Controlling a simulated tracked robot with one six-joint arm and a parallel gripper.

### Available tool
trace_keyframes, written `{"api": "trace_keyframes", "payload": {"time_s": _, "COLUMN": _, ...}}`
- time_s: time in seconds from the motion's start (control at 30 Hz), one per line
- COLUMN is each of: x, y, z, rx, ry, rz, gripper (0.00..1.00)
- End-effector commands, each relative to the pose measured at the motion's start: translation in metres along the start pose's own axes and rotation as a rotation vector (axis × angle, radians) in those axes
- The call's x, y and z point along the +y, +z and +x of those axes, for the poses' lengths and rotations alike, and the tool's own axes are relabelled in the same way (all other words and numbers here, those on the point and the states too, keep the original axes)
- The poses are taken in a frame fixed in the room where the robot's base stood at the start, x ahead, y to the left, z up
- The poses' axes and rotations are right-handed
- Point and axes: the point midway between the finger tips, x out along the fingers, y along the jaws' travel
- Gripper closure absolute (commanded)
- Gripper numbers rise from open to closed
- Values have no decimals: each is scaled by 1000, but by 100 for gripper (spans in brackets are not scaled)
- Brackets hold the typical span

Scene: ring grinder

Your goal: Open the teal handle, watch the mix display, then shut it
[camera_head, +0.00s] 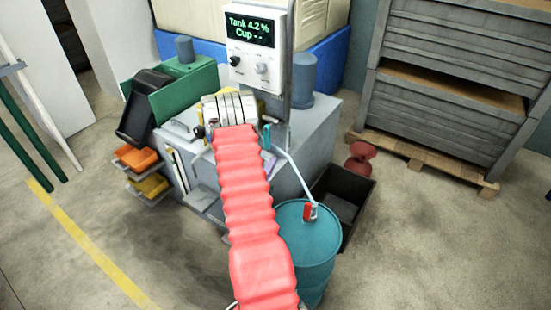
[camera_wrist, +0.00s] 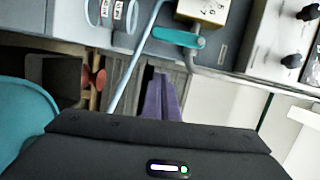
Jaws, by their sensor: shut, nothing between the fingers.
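The mix display (camera_head: 251,27) is on a white panel on a post at the top of the head view. It reads "Tank 4.2 %" and "Cup - -". The teal handle (camera_head: 267,137) is at the machine's right side, beside a pale pipe. It also shows in the wrist view (camera_wrist: 177,37), lying nearly level in the picture below a yellowish-white box. My gripper (camera_wrist: 162,82) has purple fingers that are together and empty. In the wrist picture they lie below the handle, apart from it.
A teal drum (camera_head: 300,222) with a red fitting stands right of my arm, under the pipe (camera_head: 294,172). A black bin (camera_head: 362,190) is behind it. Orange (camera_head: 137,158) and yellow trays are left of the machine. A grey stack on a pallet is at right. Open floor lies at lower right.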

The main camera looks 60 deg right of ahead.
Motion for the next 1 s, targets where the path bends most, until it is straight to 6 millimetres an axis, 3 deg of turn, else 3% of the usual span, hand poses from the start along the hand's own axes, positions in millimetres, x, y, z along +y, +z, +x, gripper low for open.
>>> {"api": "trace_keyframes", "payload": {"time_s": 0.23, "x": 0, "y": 0, "z": -24, "rx": 0, "ry": 0, "rz": 0, "gripper": 100}}
{"api": "trace_keyframes", "payload": {"time_s": 1.0, "x": 0, "y": -2, "z": -24, "rx": 3, "ry": 0, "rz": -11, "gripper": 100}}
